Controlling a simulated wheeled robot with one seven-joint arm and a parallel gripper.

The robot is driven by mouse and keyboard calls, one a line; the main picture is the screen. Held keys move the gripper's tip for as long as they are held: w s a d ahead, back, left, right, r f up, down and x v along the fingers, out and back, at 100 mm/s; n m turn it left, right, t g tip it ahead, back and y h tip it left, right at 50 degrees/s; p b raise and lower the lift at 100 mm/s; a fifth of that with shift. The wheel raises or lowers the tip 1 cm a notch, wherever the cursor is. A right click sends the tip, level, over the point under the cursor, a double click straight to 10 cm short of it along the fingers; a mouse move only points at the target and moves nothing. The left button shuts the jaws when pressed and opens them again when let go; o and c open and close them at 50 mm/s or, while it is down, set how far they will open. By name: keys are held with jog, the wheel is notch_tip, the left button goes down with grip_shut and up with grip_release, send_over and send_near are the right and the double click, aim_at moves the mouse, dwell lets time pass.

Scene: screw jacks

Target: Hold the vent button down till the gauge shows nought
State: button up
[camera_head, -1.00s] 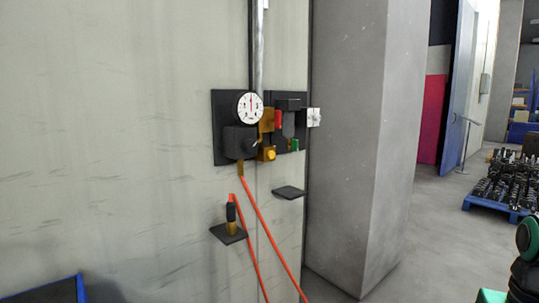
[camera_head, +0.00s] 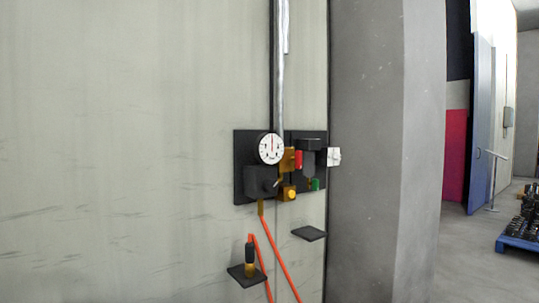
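The gauge (camera_head: 271,148) is a round white dial with a red needle pointing about straight up. It sits at the top left of a black wall panel (camera_head: 243,190). The figures on the dial are too small to read. A red part (camera_head: 298,159), a yellow round knob (camera_head: 290,194) and a green part (camera_head: 316,184) sit to the right of and below the gauge. I cannot tell for sure which of these is the vent button. My gripper is not in view.
An orange hose (camera_head: 280,259) hangs below the panel. Two small black shelves jut from the wall, one (camera_head: 309,233) empty, the other (camera_head: 240,277) bearing a black and brass fitting (camera_head: 250,257). A grey concrete pillar (camera_head: 380,150) stands to the right. Open floor lies beyond it.

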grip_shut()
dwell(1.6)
